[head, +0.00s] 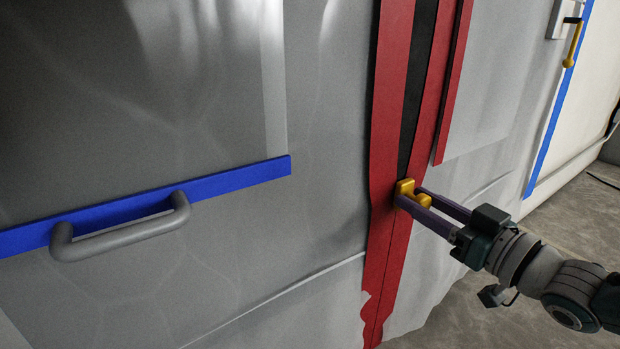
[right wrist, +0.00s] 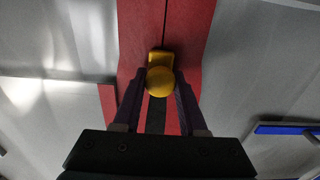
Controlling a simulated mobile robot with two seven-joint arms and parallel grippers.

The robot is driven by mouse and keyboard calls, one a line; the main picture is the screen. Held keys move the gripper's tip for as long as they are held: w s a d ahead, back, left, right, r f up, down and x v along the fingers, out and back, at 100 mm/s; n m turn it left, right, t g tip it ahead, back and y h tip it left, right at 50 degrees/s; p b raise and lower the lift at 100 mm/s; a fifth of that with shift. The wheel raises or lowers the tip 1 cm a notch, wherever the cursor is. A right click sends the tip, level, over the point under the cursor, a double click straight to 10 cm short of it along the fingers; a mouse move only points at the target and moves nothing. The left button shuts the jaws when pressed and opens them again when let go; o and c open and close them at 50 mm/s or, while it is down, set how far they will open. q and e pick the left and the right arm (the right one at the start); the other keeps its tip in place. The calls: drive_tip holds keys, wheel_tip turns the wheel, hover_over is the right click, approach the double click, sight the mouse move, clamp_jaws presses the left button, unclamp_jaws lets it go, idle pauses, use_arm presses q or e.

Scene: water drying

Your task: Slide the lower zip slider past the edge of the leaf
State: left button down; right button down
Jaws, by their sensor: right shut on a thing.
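The yellow zip slider (head: 405,188) sits on the red zip tape (head: 383,262) of the grey sheet wall. Above it in the head view, a black strip (head: 416,90) shows between the two red bands; below it, the bands meet along a thin seam. My right gripper (head: 416,197) comes in from the right, its purple fingers shut on the slider. In the right wrist view, the fingers (right wrist: 160,88) flank the slider's round yellow knob (right wrist: 160,79). I cannot tell which edge is the leaf's. My left gripper is not in view.
A grey handle (head: 120,232) is on the left, by a blue strip (head: 235,180) along a panel's lower edge. A shorter red strip (head: 452,90) edges a panel right of the zip. A yellow lever (head: 573,45) is at the upper right. Bare floor (head: 470,312) shows lower right.

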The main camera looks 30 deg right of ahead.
drive_tip(key=shift+c, duration=2.4)
unclamp_jaws()
drive_tip(key=shift+s, duration=0.1)
drive_tip(key=shift+s+r+p, duration=0.1)
drive_tip(key=shift+s+p, duration=0.2)
drive_tip(key=s+p, duration=0.3)
drive_tip(key=s, duration=0.6)
drive_tip(key=shift+d, duration=0.4)
